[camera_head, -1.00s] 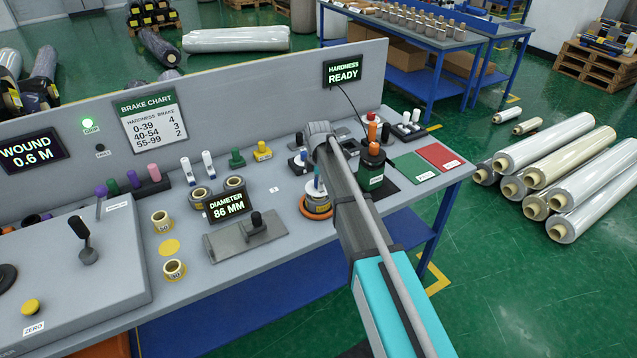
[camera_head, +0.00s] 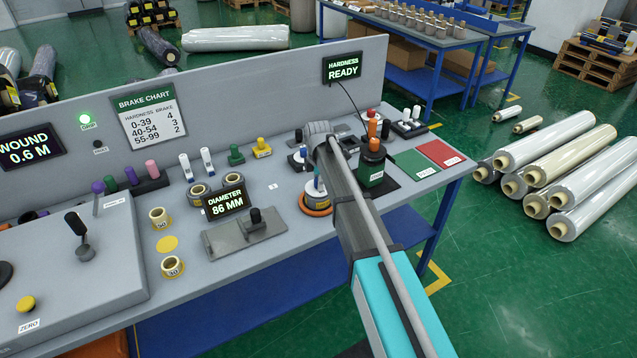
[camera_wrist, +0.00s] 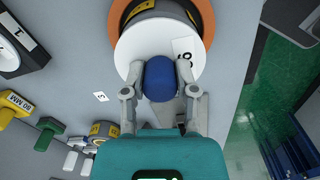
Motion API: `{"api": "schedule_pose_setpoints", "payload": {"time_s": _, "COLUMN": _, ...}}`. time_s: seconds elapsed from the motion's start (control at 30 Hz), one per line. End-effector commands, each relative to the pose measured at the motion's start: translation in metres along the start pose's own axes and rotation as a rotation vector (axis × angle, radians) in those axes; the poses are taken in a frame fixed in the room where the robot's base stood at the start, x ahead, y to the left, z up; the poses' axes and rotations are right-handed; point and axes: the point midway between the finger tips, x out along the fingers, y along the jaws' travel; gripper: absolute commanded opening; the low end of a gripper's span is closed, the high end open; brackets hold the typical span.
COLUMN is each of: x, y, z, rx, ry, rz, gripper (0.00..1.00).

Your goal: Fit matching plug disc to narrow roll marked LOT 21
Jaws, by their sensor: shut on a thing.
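In the wrist view my gripper (camera_wrist: 161,88) is shut on the blue knob (camera_wrist: 160,74) of a white disc (camera_wrist: 137,50), with a finger on each side. The disc has a tag with a partly covered number. A dark roll with yellow labels (camera_wrist: 150,14) shows just past the disc, standing on an orange ring (camera_wrist: 206,14). I cannot tell if the disc touches the roll. In the head view the blue knob (camera_head: 318,184) and orange ring (camera_head: 314,208) show left of my arm, which hides my fingers. LOT 21 is not readable on any roll.
The diameter gauge (camera_head: 226,202) and a grey plate (camera_head: 238,242) stand left of the ring. A dark green device (camera_head: 371,168) stands close to my arm's right. Green (camera_head: 412,167) and red (camera_head: 441,152) pads lie beyond it.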

Motion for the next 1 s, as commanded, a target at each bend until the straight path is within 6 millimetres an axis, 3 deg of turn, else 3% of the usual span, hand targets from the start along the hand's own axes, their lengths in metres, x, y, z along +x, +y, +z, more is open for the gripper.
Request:
{"api": "schedule_pose_setpoints", "payload": {"time_s": 0.67, "x": 0.013, "y": 0.0, "z": 0.0, "rx": 0.0, "ry": 0.0, "rz": 0.0, "gripper": 0.0}}
{"api": "schedule_pose_setpoints", "payload": {"time_s": 0.7, "x": 0.012, "y": 0.0, "z": 0.0, "rx": 0.0, "ry": 0.0, "rz": 0.0, "gripper": 0.43}}
{"api": "schedule_pose_setpoints", "payload": {"time_s": 0.9, "x": 0.012, "y": 0.0, "z": 0.0, "rx": 0.0, "ry": 0.0, "rz": 0.0, "gripper": 0.78}}
{"api": "schedule_pose_setpoints", "payload": {"time_s": 1.0, "x": 0.012, "y": 0.0, "z": 0.0, "rx": 0.0, "ry": 0.0, "rz": 0.0, "gripper": 0.78}}
